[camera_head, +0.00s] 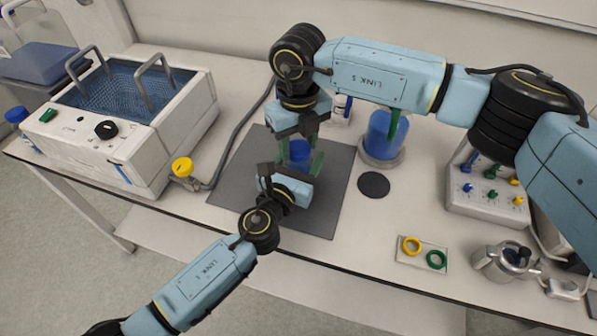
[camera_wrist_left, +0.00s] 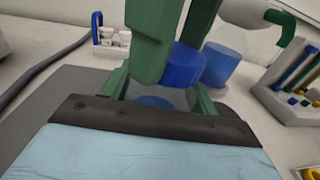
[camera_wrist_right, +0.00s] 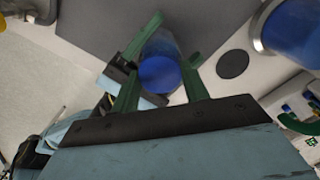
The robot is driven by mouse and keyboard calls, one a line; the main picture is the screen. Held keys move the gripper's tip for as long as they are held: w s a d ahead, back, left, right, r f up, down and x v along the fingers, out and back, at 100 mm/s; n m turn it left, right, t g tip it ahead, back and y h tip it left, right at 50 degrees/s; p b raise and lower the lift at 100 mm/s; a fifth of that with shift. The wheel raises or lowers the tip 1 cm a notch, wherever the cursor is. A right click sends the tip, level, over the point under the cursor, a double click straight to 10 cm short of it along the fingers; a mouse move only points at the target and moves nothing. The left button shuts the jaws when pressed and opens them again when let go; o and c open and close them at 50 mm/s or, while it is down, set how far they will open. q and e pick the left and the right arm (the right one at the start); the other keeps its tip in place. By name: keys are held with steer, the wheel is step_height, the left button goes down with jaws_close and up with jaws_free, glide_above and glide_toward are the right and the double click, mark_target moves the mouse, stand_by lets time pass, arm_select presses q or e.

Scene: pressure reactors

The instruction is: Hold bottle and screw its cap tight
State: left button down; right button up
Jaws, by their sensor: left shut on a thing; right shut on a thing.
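The bottle, a clear body with blue contents (camera_wrist_left: 152,101), stands over the dark mat (camera_head: 235,185). My left gripper (camera_wrist_left: 160,95) is shut on its body from the front, one green finger on each side. The blue cap (camera_head: 299,152) is at the bottle's top; it also shows in the left wrist view (camera_wrist_left: 184,66) and the right wrist view (camera_wrist_right: 159,74). My right gripper (camera_wrist_right: 158,85) points down from above and is shut on the cap. The cap's lower edge is partly hidden, so I cannot tell how tightly it sits.
A water bath (camera_head: 135,100) stands at the left with a cable beside it. A blue vessel (camera_head: 381,135) is behind right, near a black disc (camera_head: 373,185). A plate with rings (camera_head: 424,254), a rack (camera_head: 488,200) and a metal pot (camera_head: 500,262) are at the right.

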steer(key=o, duration=1.1)
steer(key=shift+o, duration=0.2)
step_height(320, 180, up, 12)
arm_select(q)
steer(key=shift+c, duration=1.8)
jaws_free()
steer(key=v, duration=1.3)
steer(key=shift+s+a, duration=0.15)
arm_select(e)
steer(key=shift+r, duration=0.15)
